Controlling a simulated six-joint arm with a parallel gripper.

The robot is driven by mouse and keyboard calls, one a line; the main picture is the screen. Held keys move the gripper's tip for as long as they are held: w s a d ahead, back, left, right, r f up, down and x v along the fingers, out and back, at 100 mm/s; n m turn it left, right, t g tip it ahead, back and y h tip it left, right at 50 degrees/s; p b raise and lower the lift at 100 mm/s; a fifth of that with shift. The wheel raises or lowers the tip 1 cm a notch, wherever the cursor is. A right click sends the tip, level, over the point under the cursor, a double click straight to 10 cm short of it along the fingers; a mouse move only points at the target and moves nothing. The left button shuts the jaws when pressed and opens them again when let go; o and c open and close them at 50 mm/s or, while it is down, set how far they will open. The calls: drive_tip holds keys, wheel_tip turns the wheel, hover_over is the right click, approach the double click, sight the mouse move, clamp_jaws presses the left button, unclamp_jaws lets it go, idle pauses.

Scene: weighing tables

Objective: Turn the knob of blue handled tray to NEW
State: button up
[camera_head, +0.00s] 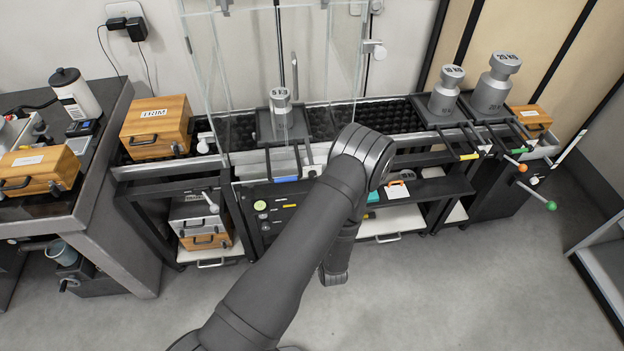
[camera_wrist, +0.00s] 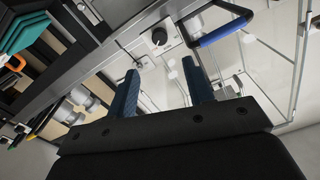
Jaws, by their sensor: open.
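The blue-handled tray (camera_head: 264,124) is black and carries a grey 5 KG weight (camera_head: 281,112) in the head view. Its blue handle (camera_head: 287,179) sticks out over the front edge, and it also shows at the upper right of the wrist view (camera_wrist: 226,30). A round black knob (camera_wrist: 160,37) on a light plate sits beside the blue handle in the wrist view. Its setting cannot be read. My gripper (camera_wrist: 161,80) is open, with two dark blue fingers apart and nothing between them. The knob appears beyond the fingertips, not touched. My arm hides the gripper in the head view.
Glass panels (camera_head: 212,70) stand around the tray. Trays with yellow (camera_head: 469,156) and green handles stand to the right with larger weights. A wooden box (camera_head: 157,127) is at the left. A lower shelf (camera_head: 425,190) holds small items; floor in front is open.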

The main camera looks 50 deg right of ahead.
sight(313, 175)
drive_tip(key=x, duration=1.1)
drive_tip(key=c, duration=1)
drive_tip(key=shift+n, duration=0.3)
drive_tip(key=n, duration=1)
